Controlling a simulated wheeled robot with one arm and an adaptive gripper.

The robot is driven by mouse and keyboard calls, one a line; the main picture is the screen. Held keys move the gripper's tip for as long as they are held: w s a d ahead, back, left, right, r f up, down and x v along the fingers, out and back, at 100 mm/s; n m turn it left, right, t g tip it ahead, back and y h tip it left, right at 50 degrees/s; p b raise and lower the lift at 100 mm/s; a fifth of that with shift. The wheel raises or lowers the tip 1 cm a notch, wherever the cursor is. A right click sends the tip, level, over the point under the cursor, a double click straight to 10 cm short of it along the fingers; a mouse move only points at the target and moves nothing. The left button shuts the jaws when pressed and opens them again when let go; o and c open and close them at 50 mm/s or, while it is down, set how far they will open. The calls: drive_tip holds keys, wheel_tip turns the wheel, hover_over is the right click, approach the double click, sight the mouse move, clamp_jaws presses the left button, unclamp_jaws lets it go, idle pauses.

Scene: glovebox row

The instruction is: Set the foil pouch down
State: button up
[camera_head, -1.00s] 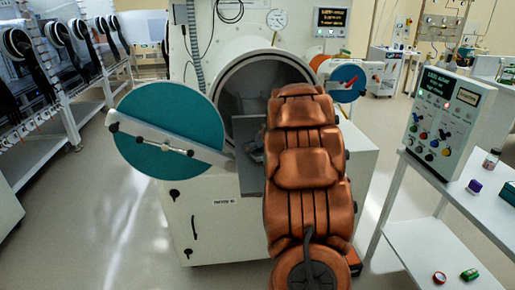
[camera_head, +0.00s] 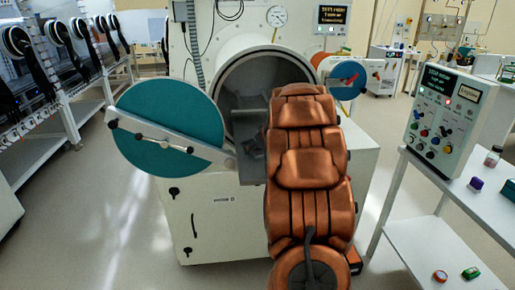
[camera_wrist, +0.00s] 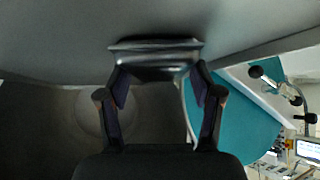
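The foil pouch (camera_wrist: 155,58) is a dark, shiny, flattish packet at the top middle of the wrist view. My gripper (camera_wrist: 158,82) has a finger at each side of it, and both fingertips appear to touch its sides. The grey tray (camera_wrist: 60,35) spans the picture behind the pouch; I cannot tell whether the pouch touches it. In the head view, the tray (camera_head: 246,125) juts from the round chamber opening. A small dark shape shows over the tray, but my orange arm hides most of that area.
The round teal door (camera_head: 150,110) stands open to the left of the chamber (camera_head: 240,70), close to the tray. It also shows at right in the wrist view (camera_wrist: 248,118). A control box (camera_head: 440,110) stands on a white side table (camera_head: 415,185) at right.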

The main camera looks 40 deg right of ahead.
drive_tip(key=o, duration=0.4)
drive_tip(key=shift+s+r, duration=0.1)
drive_tip(key=v, duration=1.2)
